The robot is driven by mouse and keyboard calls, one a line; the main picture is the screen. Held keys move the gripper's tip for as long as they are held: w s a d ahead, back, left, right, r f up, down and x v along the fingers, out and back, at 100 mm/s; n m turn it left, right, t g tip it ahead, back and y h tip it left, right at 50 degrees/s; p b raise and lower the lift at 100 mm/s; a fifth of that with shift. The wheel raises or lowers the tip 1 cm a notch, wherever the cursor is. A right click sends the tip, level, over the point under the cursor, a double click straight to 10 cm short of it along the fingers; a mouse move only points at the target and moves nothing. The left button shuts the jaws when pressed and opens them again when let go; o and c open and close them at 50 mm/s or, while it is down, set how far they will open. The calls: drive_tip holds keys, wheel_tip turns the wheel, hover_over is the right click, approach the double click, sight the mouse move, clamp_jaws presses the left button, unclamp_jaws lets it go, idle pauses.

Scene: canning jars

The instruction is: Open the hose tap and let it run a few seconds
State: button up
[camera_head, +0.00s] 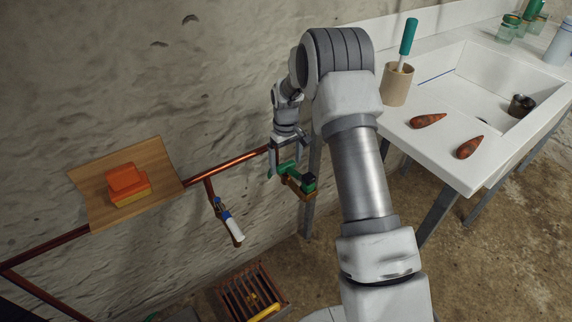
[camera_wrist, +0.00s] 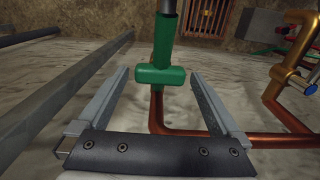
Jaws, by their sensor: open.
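A tap with a green handle (camera_head: 289,170) sits at the right end of the copper pipe on the wall. In the wrist view its green T-shaped handle (camera_wrist: 160,75) lies centred between my fingers, with a green bar running away from it. My gripper (camera_wrist: 158,80) is open, one finger on each side of the handle with visible gaps. In the head view my gripper (camera_head: 285,158) is at the tap, partly over it. A second tap with a blue part and white spout (camera_head: 231,221) hangs from the pipe to the left. No running water shows.
A copper pipe (camera_head: 228,168) runs along the rough wall. A wooden shelf (camera_head: 90,190) holds orange and yellow sponges. A white sink counter (camera_head: 457,174) with a grey leg (camera_head: 437,212) is close on the right.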

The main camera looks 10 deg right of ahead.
drive_tip(key=shift+f, duration=0.25)
drive_tip(key=c, duration=1.2)
